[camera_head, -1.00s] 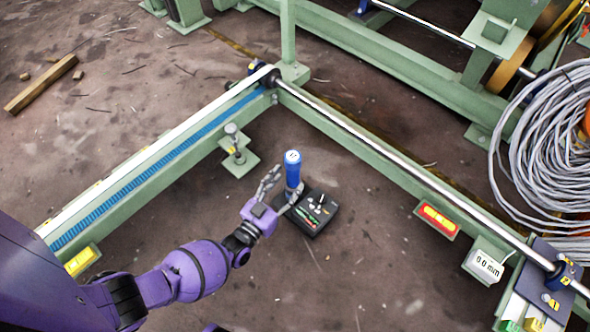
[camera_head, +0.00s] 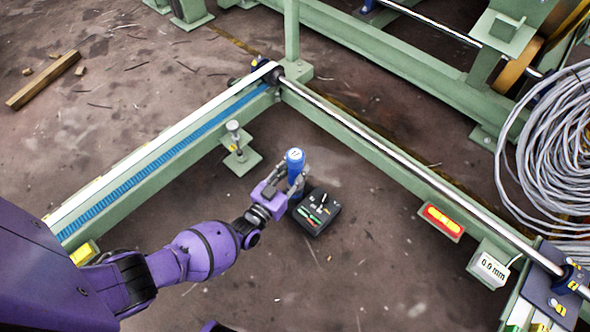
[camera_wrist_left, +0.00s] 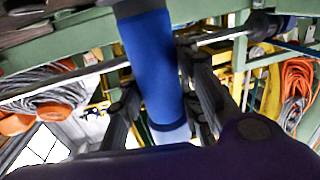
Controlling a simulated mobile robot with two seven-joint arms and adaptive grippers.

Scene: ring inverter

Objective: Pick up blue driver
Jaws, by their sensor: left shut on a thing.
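The blue driver (camera_head: 295,160) stands upright beside a small black box in the head view. It has a blue body with a pale marked top. My left gripper (camera_head: 285,182) is shut on the driver, with its fingers around the body. In the left wrist view the blue driver (camera_wrist_left: 155,70) fills the middle, between the two dark fingers of the left gripper (camera_wrist_left: 160,105). The driver's lower end is partly hidden by the gripper and the box. My right gripper is not in view.
The black box (camera_head: 318,212) with small coloured parts lies right of the driver. A green frame with a blue strip (camera_head: 165,155) runs on the left, and a metal rod (camera_head: 420,172) runs on the right. A small post (camera_head: 236,140) stands nearby. The floor in front is clear.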

